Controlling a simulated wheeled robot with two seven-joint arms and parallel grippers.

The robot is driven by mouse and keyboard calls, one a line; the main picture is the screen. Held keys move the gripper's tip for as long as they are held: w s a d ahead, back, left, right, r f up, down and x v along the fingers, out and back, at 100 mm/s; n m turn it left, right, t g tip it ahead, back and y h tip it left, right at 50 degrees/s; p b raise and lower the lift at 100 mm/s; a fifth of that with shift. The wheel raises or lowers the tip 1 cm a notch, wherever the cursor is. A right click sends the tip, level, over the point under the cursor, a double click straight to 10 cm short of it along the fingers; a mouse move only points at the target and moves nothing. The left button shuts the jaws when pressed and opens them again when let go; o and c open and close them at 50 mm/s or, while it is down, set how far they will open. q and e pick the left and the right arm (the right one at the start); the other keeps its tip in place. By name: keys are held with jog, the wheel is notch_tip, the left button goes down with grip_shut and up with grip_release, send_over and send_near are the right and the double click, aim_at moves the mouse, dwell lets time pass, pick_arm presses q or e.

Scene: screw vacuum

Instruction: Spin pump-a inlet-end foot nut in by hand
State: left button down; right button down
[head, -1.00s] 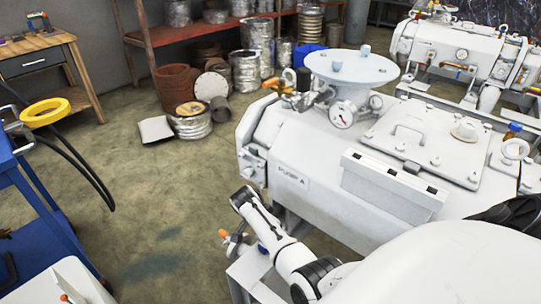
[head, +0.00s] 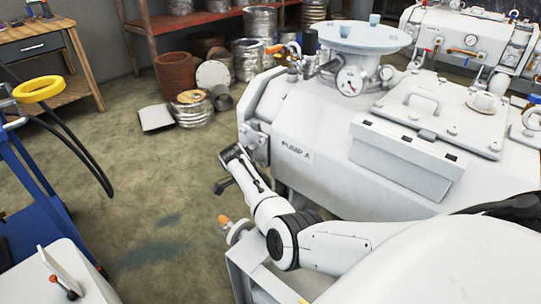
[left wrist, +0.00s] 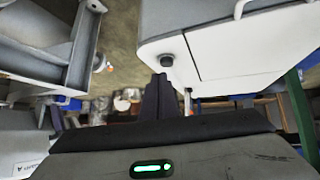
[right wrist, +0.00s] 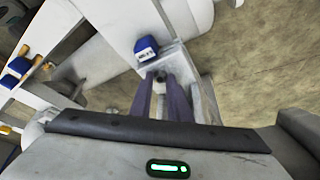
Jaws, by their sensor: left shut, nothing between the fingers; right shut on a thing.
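Pump A (head: 330,178) is a large white housing with its label on the near side. In the head view my right gripper (head: 222,187) is low beside the pump's left end, and the foot nut cannot be made out there. In the right wrist view my right gripper (right wrist: 163,82) is closed on a small grey piece, apparently the foot nut (right wrist: 160,75), at a pale metal foot or frame. The fingers hide part of it. My left gripper (left wrist: 160,78) is shut and empty, close to a white box-like body with a black knob (left wrist: 166,61).
A blue-capped part (right wrist: 146,47) sits just beyond the right fingertips. An orange-tipped handle (head: 223,219) is at the frame below the right forearm. A blue cart (head: 35,200) stands at left. Open floor (head: 160,190) lies between cart and pump.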

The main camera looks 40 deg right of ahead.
pick_arm(q)
jog(key=shift+s, duration=0.1)
pick_arm(e)
jog(key=shift+r, duration=0.1)
dwell(0.3)
jog(key=c, duration=1.7)
grip_release()
pick_arm(q)
jog(key=shift+s+f, duration=0.1)
pick_arm(e)
jog(key=shift+o, duration=0.2)
pick_arm(q)
jog(key=shift+r+p, duration=0.5)
jog(key=shift+p, duration=0.6)
pick_arm(e)
jog(key=v, duration=1)
pick_arm(q)
jog(key=shift+r, duration=0.15)
pick_arm(e)
jog(key=shift+r, duration=0.1)
